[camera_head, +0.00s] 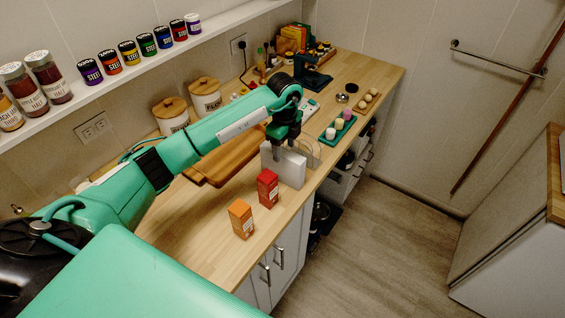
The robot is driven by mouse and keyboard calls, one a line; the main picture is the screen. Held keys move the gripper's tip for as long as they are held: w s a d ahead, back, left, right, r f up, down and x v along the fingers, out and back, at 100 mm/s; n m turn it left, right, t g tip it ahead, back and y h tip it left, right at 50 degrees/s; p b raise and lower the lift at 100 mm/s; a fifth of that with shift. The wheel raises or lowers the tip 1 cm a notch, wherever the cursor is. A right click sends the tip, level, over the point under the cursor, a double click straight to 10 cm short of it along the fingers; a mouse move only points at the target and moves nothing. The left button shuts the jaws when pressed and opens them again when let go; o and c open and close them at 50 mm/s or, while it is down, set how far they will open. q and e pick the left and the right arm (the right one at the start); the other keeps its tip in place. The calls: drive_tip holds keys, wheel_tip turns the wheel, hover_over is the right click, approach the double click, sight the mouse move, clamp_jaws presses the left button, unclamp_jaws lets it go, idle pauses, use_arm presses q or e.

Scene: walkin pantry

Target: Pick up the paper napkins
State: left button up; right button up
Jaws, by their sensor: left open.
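The paper napkins (291,170) look like a white upright stack in a holder on the wooden counter, near its front edge. My left arm reaches in from the left across the counter. My left gripper (281,151) points down at the top of the napkins, with its fingers at their upper left part. It is open. Whether the fingers touch the napkins cannot be told. My right gripper is out of view.
A red box (268,188) and an orange box (241,218) stand in front of the napkins. A green tray (338,128) with small cups is behind them. Wooden boards (232,161) lie to the left. A shelf (130,62) with jars runs along the wall. Open floor (385,245) is at right.

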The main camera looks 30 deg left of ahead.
sight(283, 152)
use_arm(q)
drive_tip(key=shift+f+p, duration=0.5)
drive_tip(key=shift+p, duration=0.05)
drive_tip(key=f, duration=0.1)
drive_tip(key=f+p, duration=0.2)
drive_tip(key=f, duration=0.1)
drive_tip(key=shift+a, duration=0.3)
drive_tip(key=shift+w+f, duration=0.1)
drive_tip(key=shift+f, duration=0.1)
drive_tip(key=c, duration=1)
drive_tip(key=shift+c, duration=0.4)
drive_tip(key=shift+r, duration=0.1)
